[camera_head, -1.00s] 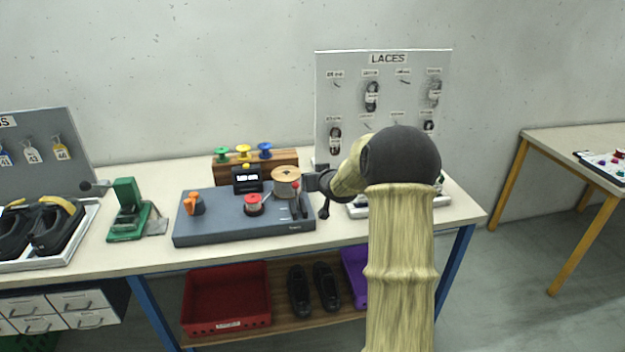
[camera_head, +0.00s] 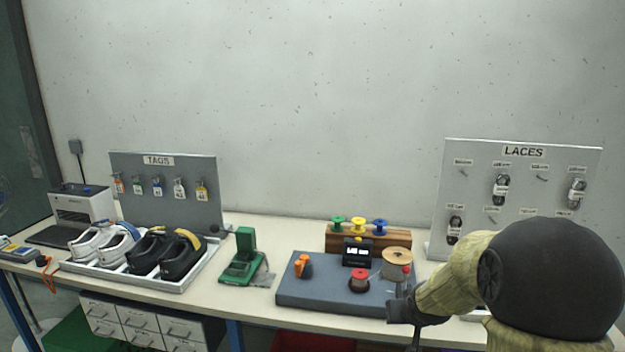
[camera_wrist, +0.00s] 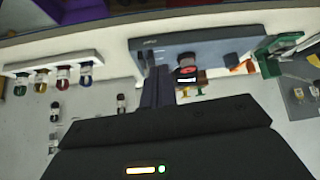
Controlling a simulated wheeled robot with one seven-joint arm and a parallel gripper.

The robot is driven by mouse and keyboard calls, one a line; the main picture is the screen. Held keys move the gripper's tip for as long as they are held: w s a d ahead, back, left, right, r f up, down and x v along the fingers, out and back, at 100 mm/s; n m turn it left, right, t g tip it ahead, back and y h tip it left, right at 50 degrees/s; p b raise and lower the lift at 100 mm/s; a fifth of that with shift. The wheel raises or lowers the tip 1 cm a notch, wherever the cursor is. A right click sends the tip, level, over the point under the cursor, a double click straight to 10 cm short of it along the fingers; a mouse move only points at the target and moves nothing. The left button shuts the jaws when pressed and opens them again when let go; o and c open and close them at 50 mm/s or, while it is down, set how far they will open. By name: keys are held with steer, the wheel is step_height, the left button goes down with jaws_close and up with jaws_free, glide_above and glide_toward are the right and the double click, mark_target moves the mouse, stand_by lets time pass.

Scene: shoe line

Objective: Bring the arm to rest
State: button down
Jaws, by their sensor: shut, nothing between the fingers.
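My arm fills the lower right of the head view, a pale sleeve with a dark rounded joint. My gripper (camera_head: 398,311) is at its left end, in front of the right end of the grey lace-winding base (camera_head: 320,291). In the wrist view my gripper (camera_wrist: 158,88) shows as two dark fingers together, with nothing between them. The grey base (camera_wrist: 205,47) lies beyond the fingertips there. I cannot tell the exact gap between fingers and base.
A green press (camera_head: 243,258), a shoe tray (camera_head: 203,272) and a label printer (camera_head: 83,208) stand left. The LACES board (camera_head: 520,165) stands behind my arm.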

steer(key=s+a+g, duration=0.2)
steer(key=s+a, duration=0.1)
steer(key=s, duration=0.7)
steer(key=s+a+f+g, duration=0.1)
steer(key=s+a+g, duration=0.2)
steer(key=s, duration=0.8)
steer(key=shift+a+f+n+y+p, duration=0.25)
steer(key=shift+a+n+y+p, duration=0.05)
steer(key=shift+p, duration=0.15)
